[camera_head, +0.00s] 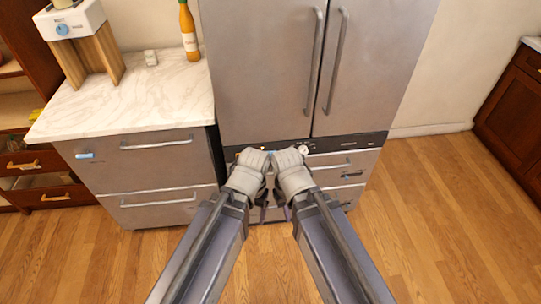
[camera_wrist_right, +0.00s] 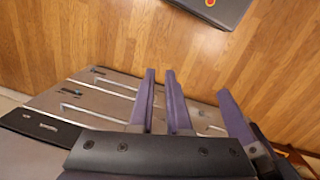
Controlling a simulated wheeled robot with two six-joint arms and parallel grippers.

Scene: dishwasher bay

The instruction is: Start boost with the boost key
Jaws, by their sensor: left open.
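The boost key cannot be picked out. A dark control strip (camera_head: 355,142) runs under the steel double doors, with a pale round dial (camera_head: 303,146) and small markings. An end of the strip shows in the right wrist view (camera_wrist_right: 38,125). My left gripper (camera_head: 262,213) and right gripper (camera_head: 287,212) are side by side in front of the appliance, their wrists hiding the strip's middle. The left gripper is open and looks empty. Purple fingers stand close together in the right wrist view (camera_wrist_right: 162,100); the right jaw's opening is unclear. I see no touch on the strip.
Drawers (camera_head: 345,162) lie below the strip. A marble counter (camera_head: 130,100) at left bears a white device (camera_head: 70,22) on a wooden stand and an orange bottle (camera_head: 188,30). A brown cabinet (camera_head: 520,110) stands at far right. Wood floor (camera_head: 420,220) is free at right.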

